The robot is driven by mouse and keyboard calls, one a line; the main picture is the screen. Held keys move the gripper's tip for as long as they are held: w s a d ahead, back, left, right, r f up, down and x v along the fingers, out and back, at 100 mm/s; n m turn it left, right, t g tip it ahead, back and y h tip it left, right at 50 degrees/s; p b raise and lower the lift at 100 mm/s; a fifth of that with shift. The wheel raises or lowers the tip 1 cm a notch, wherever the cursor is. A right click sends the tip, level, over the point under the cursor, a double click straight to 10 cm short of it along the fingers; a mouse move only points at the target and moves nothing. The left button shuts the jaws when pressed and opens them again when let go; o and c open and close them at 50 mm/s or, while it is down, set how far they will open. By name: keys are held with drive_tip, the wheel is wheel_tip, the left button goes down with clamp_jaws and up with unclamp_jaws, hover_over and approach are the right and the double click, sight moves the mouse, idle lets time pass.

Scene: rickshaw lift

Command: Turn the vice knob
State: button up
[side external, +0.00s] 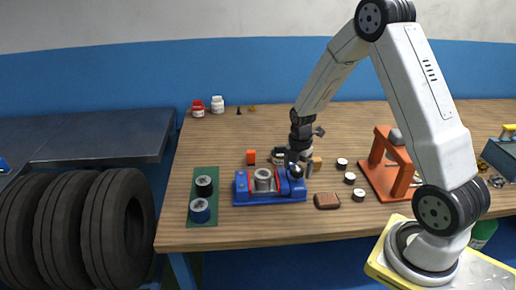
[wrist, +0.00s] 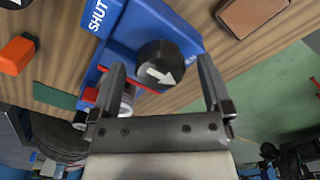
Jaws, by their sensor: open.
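The blue vice (side external: 270,197) stands on the wooden table, with a silver cylinder (side external: 263,180) between its red-faced jaws. In the wrist view the vice body (wrist: 128,35) carries the word SHUT. Its black round knob (wrist: 160,64) bears a white arrow that points to the lower right in that view. My gripper (wrist: 160,85) is open, with one finger on either side of the knob in the picture. I cannot tell whether a finger touches the knob. In the side view my gripper (side external: 298,165) is at the right end of the vice and hides much of the knob.
A brown block (side external: 327,201) and several small black-rimmed discs (side external: 358,195) lie right of the vice. An orange frame (side external: 393,165) stands further right. A green mat (side external: 203,217) with two cylinders lies left. An orange block (side external: 251,157) is behind the vice.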

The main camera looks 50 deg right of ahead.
drive_tip(key=c, duration=1.3)
